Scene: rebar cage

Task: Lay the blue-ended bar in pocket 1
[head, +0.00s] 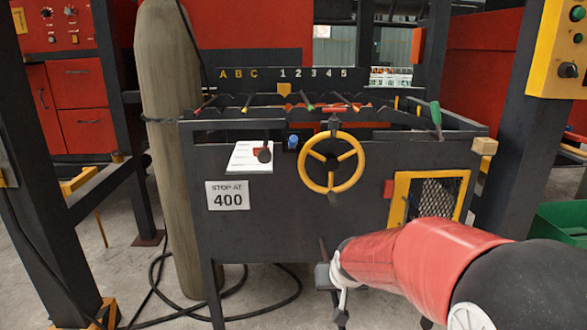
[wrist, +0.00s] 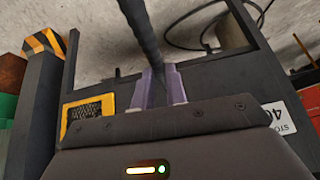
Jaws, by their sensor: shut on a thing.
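My gripper (head: 324,275) is low in front of the machine's dark front panel. It is shut on a dark ribbed bar (wrist: 143,30). In the wrist view the bar runs up and away from between the two pale purple fingers (wrist: 160,88). In the head view only a short dark stretch of it (head: 323,248) shows, and no blue end is seen on it.
Several bars with coloured tips (head: 310,107) lie across the machine top. A thick post (head: 170,120) stands left.

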